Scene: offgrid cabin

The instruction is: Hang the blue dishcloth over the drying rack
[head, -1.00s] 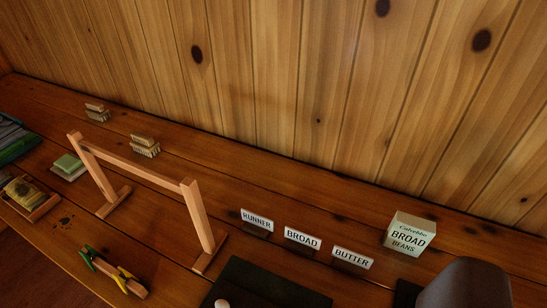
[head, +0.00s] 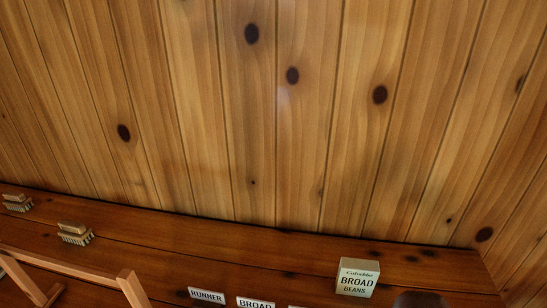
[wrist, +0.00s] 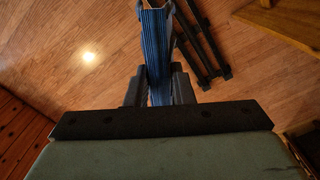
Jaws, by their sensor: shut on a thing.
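In the wrist view, my gripper (wrist: 158,88) is shut on the blue dishcloth (wrist: 156,45). The cloth is striped with darker lines and stretches as a narrow band from between the fingers to the top of the picture. The wooden drying rack (head: 65,262) stands at the lower left of the head view, with its top bar and part of its right post (head: 131,287) showing. Its lower right part is cut off by the frame. No cloth shows on the visible part of the bar. The gripper and cloth are not seen in the head view.
Label cards, RUNNER (head: 207,295) and BROAD (head: 255,302), and a Broad Beans box (head: 357,278) are to the right. A dark frame (wrist: 203,40) lies beyond the cloth over the wood floor.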

